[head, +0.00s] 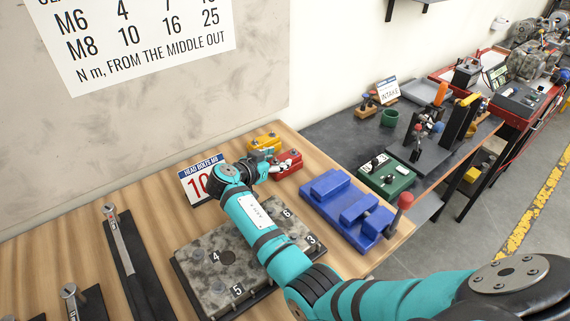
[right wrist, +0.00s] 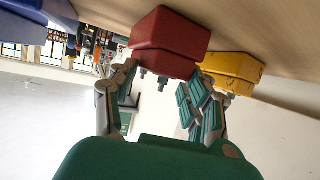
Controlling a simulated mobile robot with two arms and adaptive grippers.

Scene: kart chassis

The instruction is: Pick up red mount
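The red mount (head: 288,169) sits on the wooden bench near the wall, partly covered by my right gripper (head: 276,160) in the head view. In the right wrist view, which is upside down, the red mount (right wrist: 170,42) is a blocky red piece with small dark pegs, just beyond the fingertips. My right gripper (right wrist: 162,82) is open, one finger toward each side of the mount. I cannot tell whether the fingers touch it. My left gripper is not in view.
A yellow mount (head: 263,142) stands close behind the red one; it also shows in the right wrist view (right wrist: 232,70). A torque sign (head: 196,184) and a numbered grey block (head: 205,268) are near my arm.

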